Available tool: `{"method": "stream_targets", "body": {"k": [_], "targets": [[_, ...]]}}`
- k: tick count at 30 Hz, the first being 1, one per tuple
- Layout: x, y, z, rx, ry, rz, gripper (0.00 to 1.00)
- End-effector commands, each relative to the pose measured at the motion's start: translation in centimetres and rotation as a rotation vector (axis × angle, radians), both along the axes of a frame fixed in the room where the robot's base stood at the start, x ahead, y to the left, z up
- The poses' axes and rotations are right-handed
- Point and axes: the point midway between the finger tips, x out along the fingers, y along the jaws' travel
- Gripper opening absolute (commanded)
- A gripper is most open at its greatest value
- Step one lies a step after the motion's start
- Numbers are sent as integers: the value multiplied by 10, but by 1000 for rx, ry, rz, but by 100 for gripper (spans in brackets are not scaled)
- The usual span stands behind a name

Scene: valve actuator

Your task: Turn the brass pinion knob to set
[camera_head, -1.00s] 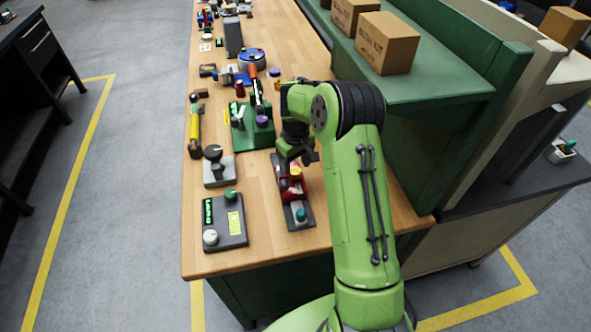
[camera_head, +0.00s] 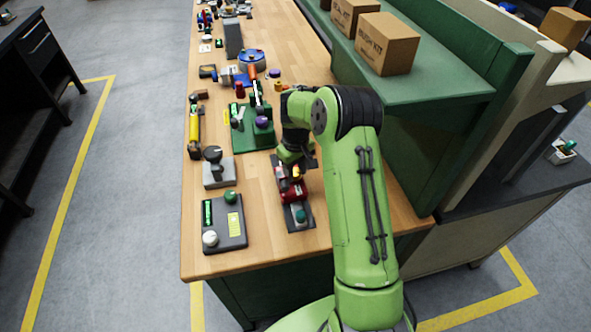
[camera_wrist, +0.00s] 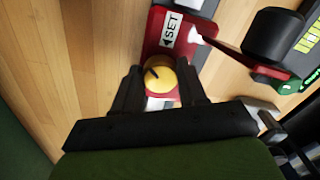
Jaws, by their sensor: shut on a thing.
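The brass pinion knob (camera_wrist: 159,76) is a round yellow knob with a dark pointer mark on its top, in the wrist view. It sits on the red valve actuator (camera_wrist: 186,30), beside a white "SET" label with an arrow (camera_wrist: 171,29). My gripper (camera_wrist: 158,90) is shut on the knob, one dark finger on each side. The pointer mark lies toward the knob's upper left in the wrist view. In the head view the actuator (camera_head: 292,189) stands on a dark base plate on the bench, and my gripper (camera_head: 298,165) is over its far end, partly hiding the knob.
A grey box with dials (camera_head: 224,222) and a grey lever unit (camera_head: 218,170) stand to the left on the wooden bench (camera_head: 265,255). A green fixture (camera_head: 252,130) lies behind. The green shelf (camera_head: 440,95) rises to the right of my arm. Bench near the front edge is clear.

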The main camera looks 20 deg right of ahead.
Motion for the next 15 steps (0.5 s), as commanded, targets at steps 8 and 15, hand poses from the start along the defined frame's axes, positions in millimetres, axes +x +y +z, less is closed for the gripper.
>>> {"method": "stream_targets", "body": {"k": [8, 15], "targets": [[1, 0, 0, -1, -2, -122, 11], [1, 1, 0, -1, -4, -324, 11]]}}
